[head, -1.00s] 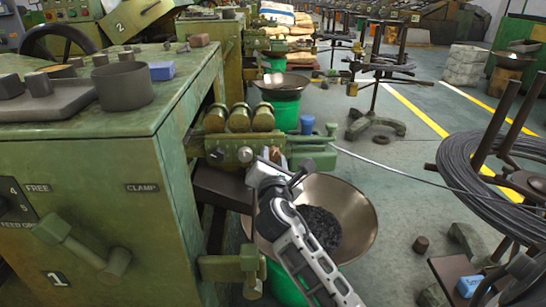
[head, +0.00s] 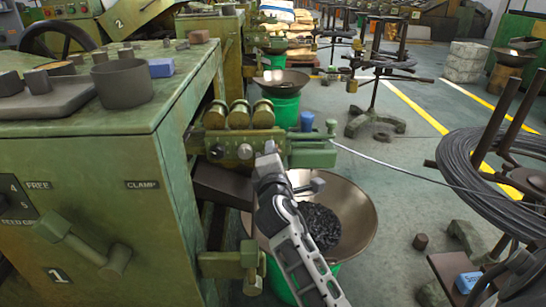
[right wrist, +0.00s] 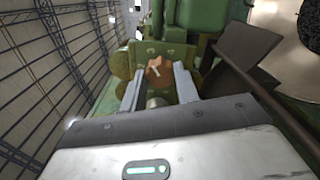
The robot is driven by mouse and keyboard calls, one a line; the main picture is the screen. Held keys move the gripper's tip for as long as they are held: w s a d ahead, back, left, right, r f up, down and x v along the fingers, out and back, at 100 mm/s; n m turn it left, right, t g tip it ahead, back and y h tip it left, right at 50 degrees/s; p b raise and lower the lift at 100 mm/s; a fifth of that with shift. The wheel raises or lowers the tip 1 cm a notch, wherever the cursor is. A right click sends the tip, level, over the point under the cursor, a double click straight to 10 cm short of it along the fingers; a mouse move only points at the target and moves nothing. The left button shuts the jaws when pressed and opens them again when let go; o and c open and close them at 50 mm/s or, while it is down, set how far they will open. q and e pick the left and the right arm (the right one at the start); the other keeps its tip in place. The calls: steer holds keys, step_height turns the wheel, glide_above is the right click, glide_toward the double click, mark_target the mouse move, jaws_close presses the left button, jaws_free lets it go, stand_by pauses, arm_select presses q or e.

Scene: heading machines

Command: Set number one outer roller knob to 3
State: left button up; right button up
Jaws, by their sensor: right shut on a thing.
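The number one machine (head: 95,195), green with a "1" on its front, stands at the left. Its roller block (head: 232,140) carries round brass rollers (head: 239,116) and small grey knobs (head: 245,151) on its front face. My right gripper (head: 271,160) is at the right end of this block and hides the outer knob in the head view. In the right wrist view, an orange-brown outer roller knob (right wrist: 158,71) with a pale pointer mark sits between the fingertips of my right gripper (right wrist: 160,84), which is shut on it. My left gripper is not in view.
A wide metal bowl (head: 355,215) with dark pieces stands below my right arm. A wire (head: 400,167) runs from the block to a coil (head: 480,160) at the right. A blue block (head: 161,68) lies on the machine top. The floor beyond is partly open.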

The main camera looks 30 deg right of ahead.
steer(key=shift+f, duration=0.1)
stand_by(0.4)
steer(key=o, duration=1)
